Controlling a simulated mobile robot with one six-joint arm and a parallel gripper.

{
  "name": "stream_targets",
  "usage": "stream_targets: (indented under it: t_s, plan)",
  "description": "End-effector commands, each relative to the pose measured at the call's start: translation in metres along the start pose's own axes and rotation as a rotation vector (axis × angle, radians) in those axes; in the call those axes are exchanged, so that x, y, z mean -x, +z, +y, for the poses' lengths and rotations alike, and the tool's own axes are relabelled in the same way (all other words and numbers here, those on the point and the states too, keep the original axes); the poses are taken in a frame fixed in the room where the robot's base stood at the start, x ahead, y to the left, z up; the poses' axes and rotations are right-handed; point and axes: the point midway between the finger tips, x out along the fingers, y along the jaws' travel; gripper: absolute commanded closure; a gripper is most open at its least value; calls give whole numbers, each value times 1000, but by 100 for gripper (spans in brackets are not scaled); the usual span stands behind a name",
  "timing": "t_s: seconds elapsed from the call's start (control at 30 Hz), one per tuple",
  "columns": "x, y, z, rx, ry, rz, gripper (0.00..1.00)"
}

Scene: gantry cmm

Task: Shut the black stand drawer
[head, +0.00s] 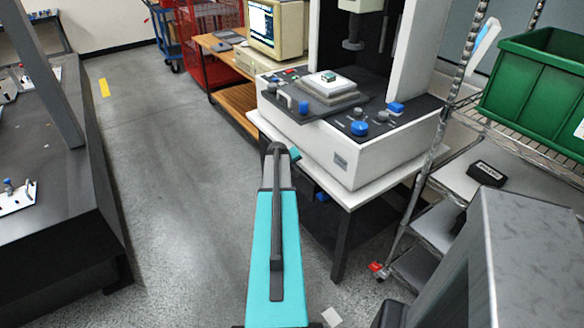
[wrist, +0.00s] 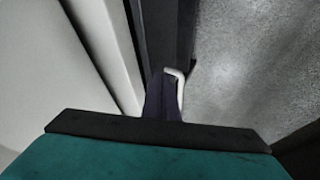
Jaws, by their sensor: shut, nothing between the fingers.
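The black stand drawer shows in the wrist view as a dark front (wrist: 160,35) below the white tabletop edge. A pale bar handle (wrist: 180,88) stands out from it. My gripper (wrist: 164,80) is shut and empty, its dark fingers beside the handle. I cannot tell whether they touch it. How far the drawer stands out is not clear. In the head view my teal arm reaches forward to the left edge of the white table (head: 345,197), and the arm and tabletop hide the drawer and my fingertips.
A white measuring machine (head: 330,150) stands on the table. A wire rack with a green bin (head: 535,85) is at right. A dark bench (head: 60,190) is at left. The grey floor (head: 170,180) between is clear. A wooden desk (head: 225,50) stands behind.

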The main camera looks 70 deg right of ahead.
Motion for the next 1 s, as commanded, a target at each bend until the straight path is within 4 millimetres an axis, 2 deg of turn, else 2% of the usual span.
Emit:
stream_targets:
  t_s: [0.27,0.57,1.0]
  plan:
    - [4,1,-8,2,-1,1,100]
    - [21,8,-35,2,-2,2,100]
    - [80,7,-31,0,0,2,100]
